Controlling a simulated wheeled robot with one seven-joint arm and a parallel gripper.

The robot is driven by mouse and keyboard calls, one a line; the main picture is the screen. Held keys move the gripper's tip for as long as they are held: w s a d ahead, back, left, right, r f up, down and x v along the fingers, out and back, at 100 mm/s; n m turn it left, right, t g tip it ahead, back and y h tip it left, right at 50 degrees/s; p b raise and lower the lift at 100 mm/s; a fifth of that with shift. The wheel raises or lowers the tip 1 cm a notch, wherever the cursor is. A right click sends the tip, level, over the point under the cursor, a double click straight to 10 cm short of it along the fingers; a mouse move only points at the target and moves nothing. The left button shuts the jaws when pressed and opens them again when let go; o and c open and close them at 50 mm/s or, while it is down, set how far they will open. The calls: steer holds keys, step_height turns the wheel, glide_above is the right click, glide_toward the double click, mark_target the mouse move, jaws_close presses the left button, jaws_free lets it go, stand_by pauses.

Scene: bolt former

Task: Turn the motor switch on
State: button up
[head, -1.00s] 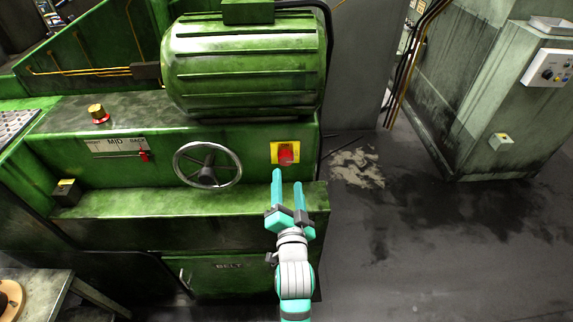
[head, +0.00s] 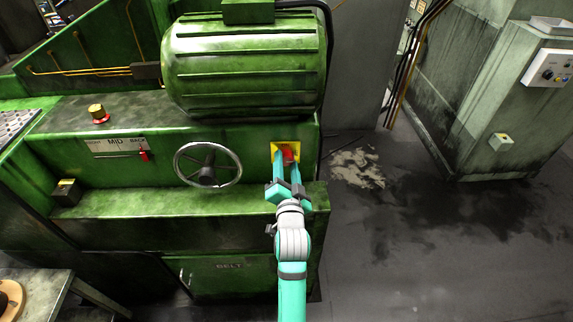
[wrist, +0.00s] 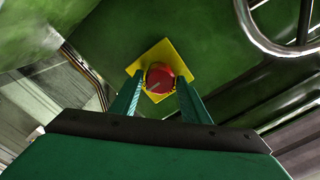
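The motor switch is a red rotary knob (head: 288,155) on a yellow square plate (head: 278,147) on the front of the green machine, right of the handwheel. In the wrist view the red knob (wrist: 160,78) shows a pale line on its face, and the yellow plate (wrist: 150,54) looks tilted. My gripper (head: 286,160) is at the plate, its teal fingers partly covering the knob in the head view. In the wrist view my gripper (wrist: 160,90) is open, with one finger on each side of the knob. I cannot tell whether either finger touches it.
A handwheel (head: 207,165) stands out just left of the switch. A ledge (head: 150,217) runs below it, and the large green motor (head: 245,65) sits above. A grey cabinet (head: 500,100) stands at the right. The floor between is free.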

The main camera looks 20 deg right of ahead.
steer(key=c, duration=0.6)
steer(key=shift+o, duration=0.2)
steer(key=shift+n, duration=0.3)
steer(key=n, duration=0.3)
steer(key=shift+n, duration=0.3)
steer(key=n, duration=0.3)
steer(key=shift+n, duration=0.4)
steer(key=n, duration=0.5)
steer(key=shift+a+f+n, duration=0.1)
steer(key=shift+n, duration=2.3)
